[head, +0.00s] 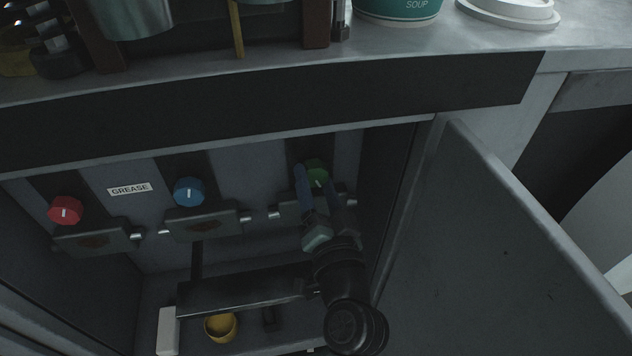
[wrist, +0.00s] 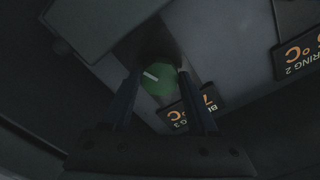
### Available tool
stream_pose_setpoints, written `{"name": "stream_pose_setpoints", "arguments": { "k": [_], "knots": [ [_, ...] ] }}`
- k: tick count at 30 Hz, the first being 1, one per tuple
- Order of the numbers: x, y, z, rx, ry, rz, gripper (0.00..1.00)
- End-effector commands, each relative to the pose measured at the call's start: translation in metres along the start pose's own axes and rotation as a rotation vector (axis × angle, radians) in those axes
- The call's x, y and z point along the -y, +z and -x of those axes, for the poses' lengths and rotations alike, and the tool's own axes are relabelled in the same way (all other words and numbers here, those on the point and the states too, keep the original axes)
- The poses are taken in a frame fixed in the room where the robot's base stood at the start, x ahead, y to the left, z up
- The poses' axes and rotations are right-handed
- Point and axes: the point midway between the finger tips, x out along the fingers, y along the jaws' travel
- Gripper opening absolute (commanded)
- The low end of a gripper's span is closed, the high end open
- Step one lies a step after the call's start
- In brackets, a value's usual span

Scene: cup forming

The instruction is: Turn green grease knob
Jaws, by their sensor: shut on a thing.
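The green grease knob (head: 317,172) sits on the back panel inside the open cabinet, at the right end of a row of knobs. In the wrist view the green knob (wrist: 159,78) has a pale line mark on its face, pointing up and left. My gripper (head: 321,188) reaches up to it from below, with one finger at each side of the knob. In the wrist view my gripper (wrist: 158,80) is shut on the knob. The fingers cover part of the knob's sides in the head view.
A blue knob (head: 189,191) and a red knob (head: 66,210) are further left, near a GREASE label (head: 130,189). Boxes with flaps sit below the knobs. The open cabinet door (head: 490,240) stands close on the right. A yellow cup (head: 221,327) is low in the cabinet.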

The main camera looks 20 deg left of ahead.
Motion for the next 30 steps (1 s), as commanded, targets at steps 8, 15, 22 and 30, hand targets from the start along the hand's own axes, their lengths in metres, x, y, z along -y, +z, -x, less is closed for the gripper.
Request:
{"name": "stream_pose_setpoints", "arguments": {
  "k": [8, 15, 22, 30],
  "knots": [
    [-0.001, 0.001, 0.000, 0.001, 0.002, 0.000, 0.89],
    [-0.001, 0.000, 0.002, 0.001, 0.001, 0.000, 0.89],
    [-0.001, 0.000, 0.030, 0.000, 0.004, -0.001, 0.89],
    [-0.001, 0.001, 0.088, 0.001, 0.004, -0.002, 0.89]
  ]
}}
